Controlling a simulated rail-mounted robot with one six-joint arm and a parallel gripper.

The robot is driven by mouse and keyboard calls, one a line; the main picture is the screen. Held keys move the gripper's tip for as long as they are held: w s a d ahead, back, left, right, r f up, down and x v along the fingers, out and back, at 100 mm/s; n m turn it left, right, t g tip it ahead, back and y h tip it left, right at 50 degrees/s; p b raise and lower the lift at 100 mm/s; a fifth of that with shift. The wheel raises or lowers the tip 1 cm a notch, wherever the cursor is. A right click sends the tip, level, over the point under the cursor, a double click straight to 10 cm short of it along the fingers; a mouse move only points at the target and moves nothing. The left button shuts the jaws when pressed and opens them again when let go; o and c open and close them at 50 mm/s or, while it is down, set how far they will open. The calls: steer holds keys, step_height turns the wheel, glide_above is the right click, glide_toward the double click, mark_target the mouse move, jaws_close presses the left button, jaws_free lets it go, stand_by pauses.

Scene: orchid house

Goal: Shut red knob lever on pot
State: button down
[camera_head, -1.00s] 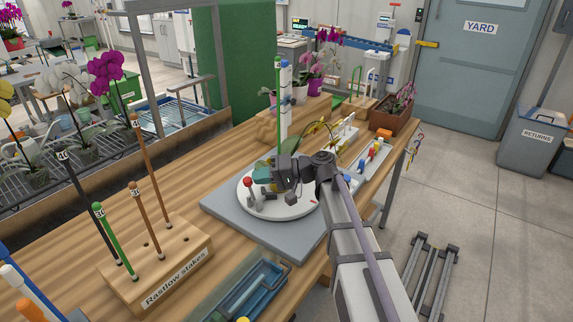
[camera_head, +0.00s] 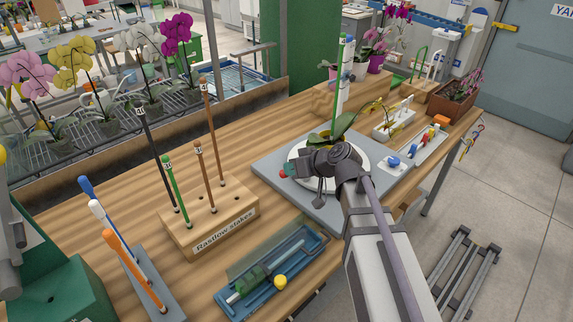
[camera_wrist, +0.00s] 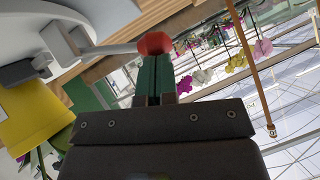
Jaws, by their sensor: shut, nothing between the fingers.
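The red knob (camera_wrist: 155,43) is at the end of a thin grey lever (camera_wrist: 108,49) in the wrist view. The lever runs left to a grey bracket (camera_wrist: 62,48) beside a yellow surface (camera_wrist: 36,118), which looks like the pot. My gripper (camera_wrist: 154,62) is shut and empty; its green fingertips are right at the knob, and I cannot tell whether they touch. In the head view the red knob (camera_head: 283,174) shows at the left of my gripper (camera_head: 291,170), over the white turntable (camera_head: 362,165). My wrist hides most of the pot there.
A wooden stake block (camera_head: 240,218) with upright stakes stands left of the turntable. A blue tray (camera_head: 312,240) lies in front.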

steer(key=shift+s+a+f+b, duration=0.2)
steer(key=shift+f+b, duration=0.1)
steer(key=shift+f, duration=0.1)
stand_by(0.4)
steer(key=s+p+v, duration=0.1)
steer(key=p+v, duration=0.4)
steer(key=v, duration=0.5)
steer(key=shift+a+p, duration=0.4)
steer(key=shift+a, duration=0.05)
